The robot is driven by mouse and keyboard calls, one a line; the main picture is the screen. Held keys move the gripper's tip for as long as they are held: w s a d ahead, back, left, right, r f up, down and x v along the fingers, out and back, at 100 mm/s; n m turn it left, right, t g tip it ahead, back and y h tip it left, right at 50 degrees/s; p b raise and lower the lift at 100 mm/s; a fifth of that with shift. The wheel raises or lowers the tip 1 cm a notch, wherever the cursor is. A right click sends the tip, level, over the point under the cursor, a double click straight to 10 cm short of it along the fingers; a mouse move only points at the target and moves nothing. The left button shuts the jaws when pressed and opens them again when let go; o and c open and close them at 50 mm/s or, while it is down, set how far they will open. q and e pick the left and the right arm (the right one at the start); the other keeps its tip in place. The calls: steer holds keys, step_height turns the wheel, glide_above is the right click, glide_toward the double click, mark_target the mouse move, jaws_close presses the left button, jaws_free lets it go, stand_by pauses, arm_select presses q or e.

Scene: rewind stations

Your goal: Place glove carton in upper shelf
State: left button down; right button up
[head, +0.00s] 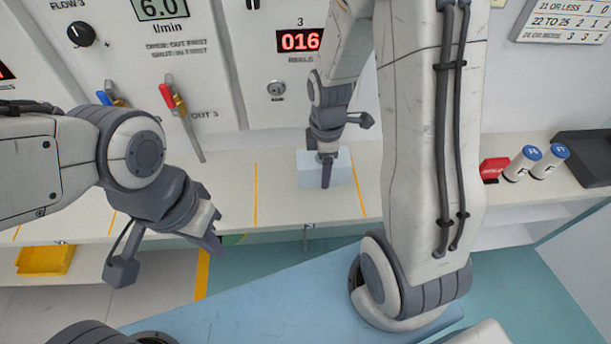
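A pale blue box (344,173), which may be the glove carton, sits on the white counter below the red display. My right gripper (326,172) points down at it. One dark finger shows in front of the box's near face; the other finger is hidden, so I cannot tell whether it grips the box. My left gripper (216,230) is at the counter's front edge on the left, with its fingers apart and nothing between them. I cannot tell which surface is the upper shelf; a shelf space (505,234) shows under the counter at the right.
The white counter (280,201) has yellow dividing lines. A red block (493,169), two white cylinders with blue caps (522,163) and a dark tray (585,157) stand at its right. A yellow bin (45,260) sits low at the left. Panels with levers rise behind.

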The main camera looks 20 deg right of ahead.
steer(key=w+a+f, duration=0.2)
steer(key=a, duration=0.1)
steer(key=shift+w+a+f, duration=0.15)
steer(key=shift+w+f, duration=0.25)
step_height(320, 180, down, 4)
steer(key=shift+r+p, duration=0.1)
steer(key=shift+p, duration=0.25)
